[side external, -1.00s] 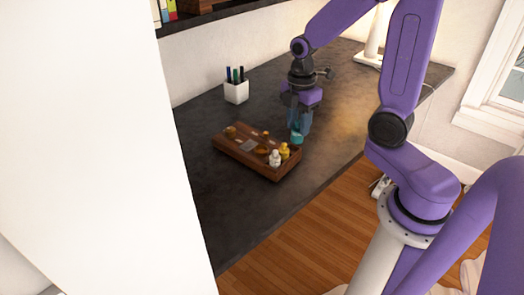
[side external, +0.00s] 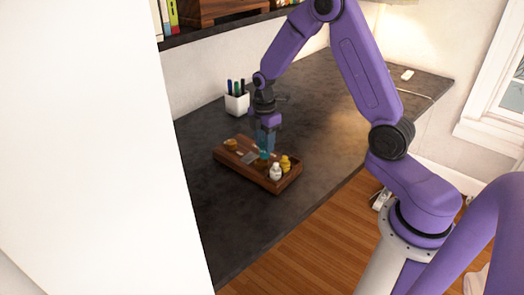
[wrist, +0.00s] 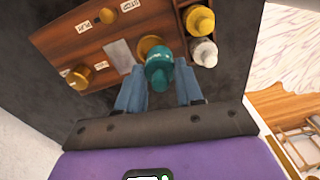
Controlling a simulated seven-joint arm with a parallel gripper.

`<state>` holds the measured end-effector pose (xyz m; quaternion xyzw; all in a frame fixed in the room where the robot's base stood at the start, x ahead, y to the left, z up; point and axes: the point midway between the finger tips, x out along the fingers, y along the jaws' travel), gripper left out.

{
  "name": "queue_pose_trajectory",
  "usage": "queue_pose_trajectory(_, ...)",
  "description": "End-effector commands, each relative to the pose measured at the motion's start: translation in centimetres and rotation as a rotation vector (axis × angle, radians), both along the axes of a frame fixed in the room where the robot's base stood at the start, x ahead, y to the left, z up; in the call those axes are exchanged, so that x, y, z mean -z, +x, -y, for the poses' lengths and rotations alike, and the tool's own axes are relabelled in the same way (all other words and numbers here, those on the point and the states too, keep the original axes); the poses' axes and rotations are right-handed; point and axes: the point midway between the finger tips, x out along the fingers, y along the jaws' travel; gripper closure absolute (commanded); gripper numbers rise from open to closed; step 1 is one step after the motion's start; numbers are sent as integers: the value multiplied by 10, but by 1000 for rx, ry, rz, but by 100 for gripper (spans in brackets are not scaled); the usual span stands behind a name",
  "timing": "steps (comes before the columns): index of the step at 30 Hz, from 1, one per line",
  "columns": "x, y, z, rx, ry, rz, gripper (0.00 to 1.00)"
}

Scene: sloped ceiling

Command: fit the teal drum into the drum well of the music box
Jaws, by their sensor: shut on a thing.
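The music box (side external: 232,163) is a wooden case lying on the dark desk; its labelled top (wrist: 97,49) fills the upper wrist view. My gripper (wrist: 158,84) is shut on the teal drum (wrist: 159,70), which sits between its blue fingers. The drum (side external: 264,155) is above the middle of the box in the side view. A round brass piece (wrist: 149,43), perhaps the rim of the drum well, shows just beyond the drum and is partly hidden by it. I cannot tell whether the drum touches the box.
A yellow piece (side external: 285,162) and a white piece (side external: 275,172) stand in the box's end compartment. Brass knobs (wrist: 80,76) rise from the box top. A white pen cup (side external: 237,103) stands behind on the desk.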

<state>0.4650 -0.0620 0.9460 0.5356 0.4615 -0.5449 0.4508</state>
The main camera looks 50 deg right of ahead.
Motion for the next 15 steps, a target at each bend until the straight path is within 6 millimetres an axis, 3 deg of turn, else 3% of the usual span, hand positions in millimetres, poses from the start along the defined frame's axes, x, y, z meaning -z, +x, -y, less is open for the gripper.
queue_pose_trajectory(7,13,11,2,1,0,1,96)
queue_pose_trajectory(15,43,11,2,1,0,0,96)
